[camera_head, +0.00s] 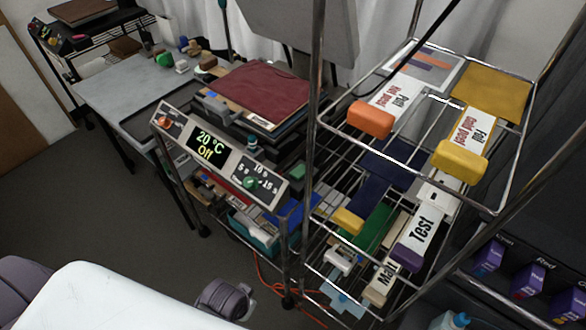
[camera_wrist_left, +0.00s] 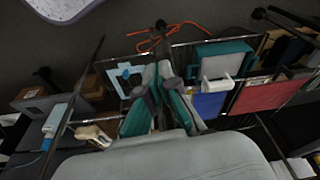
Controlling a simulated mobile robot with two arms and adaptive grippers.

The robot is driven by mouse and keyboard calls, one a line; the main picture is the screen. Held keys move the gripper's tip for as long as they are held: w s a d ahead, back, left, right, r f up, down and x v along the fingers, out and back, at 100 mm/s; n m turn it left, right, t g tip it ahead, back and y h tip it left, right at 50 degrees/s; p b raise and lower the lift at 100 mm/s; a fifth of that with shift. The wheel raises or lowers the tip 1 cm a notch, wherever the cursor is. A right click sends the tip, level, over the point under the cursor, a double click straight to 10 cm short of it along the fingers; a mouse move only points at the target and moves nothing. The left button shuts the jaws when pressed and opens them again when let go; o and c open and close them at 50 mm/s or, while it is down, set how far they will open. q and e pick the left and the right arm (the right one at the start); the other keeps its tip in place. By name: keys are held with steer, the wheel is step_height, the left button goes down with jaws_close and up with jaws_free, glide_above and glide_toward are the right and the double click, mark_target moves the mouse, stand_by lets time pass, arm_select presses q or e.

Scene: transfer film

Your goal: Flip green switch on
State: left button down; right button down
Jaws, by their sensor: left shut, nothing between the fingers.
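The control panel (camera_head: 219,155) is a light grey slanted box on the press in the head view, its display reading "20 °C Off". A green switch (camera_head: 250,183) sits at its right end, by markings that look like times. An orange switch (camera_head: 165,122) sits at its left end. My left gripper (camera_wrist_left: 160,88) shows in the left wrist view, shut and empty, above a rack. The panel and green switch are not in that view. My right gripper is not in view.
A wire rack (camera_head: 410,110) with labelled, coloured-handled tools stands right of the panel. A dark red platen (camera_head: 262,92) lies behind it. A grey table (camera_head: 130,85) is at back left. An orange cable (camera_head: 265,280) lies on the floor. The floor in front of the panel is partly open.

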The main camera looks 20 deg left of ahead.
arm_select(q)
step_height(320, 180, up, 19)
steer(key=t, duration=0.1)
steer(key=w+r+m+t+h, duration=0.1)
steer(key=w+r+t, duration=0.3)
steer(key=w, duration=0.7)
steer(key=w+r+m+t+h, duration=0.1)
steer(key=w+r+t+h, duration=0.2)
steer(key=w+r, duration=0.3)
steer(key=w+t, duration=0.1)
steer(key=w, duration=0.4)
steer(key=shift+w+a+t+p, duration=0.25)
steer(key=shift+w+t+p, duration=0.05)
steer(key=shift+w+p, duration=0.1)
steer(key=shift+r, duration=0.15)
steer(key=p, duration=0.2)
glide_above(294, 176)
steer(key=f, duration=0.4)
steer(key=shift+w, duration=0.25)
steer(key=f, duration=0.2)
steer(key=shift+s+f+p, duration=0.25)
steer(key=shift+f+p, duration=0.15)
steer(key=shift+s+a+f, duration=0.1)
steer(key=shift+s+f, duration=0.1)
steer(key=shift+f, duration=0.55)
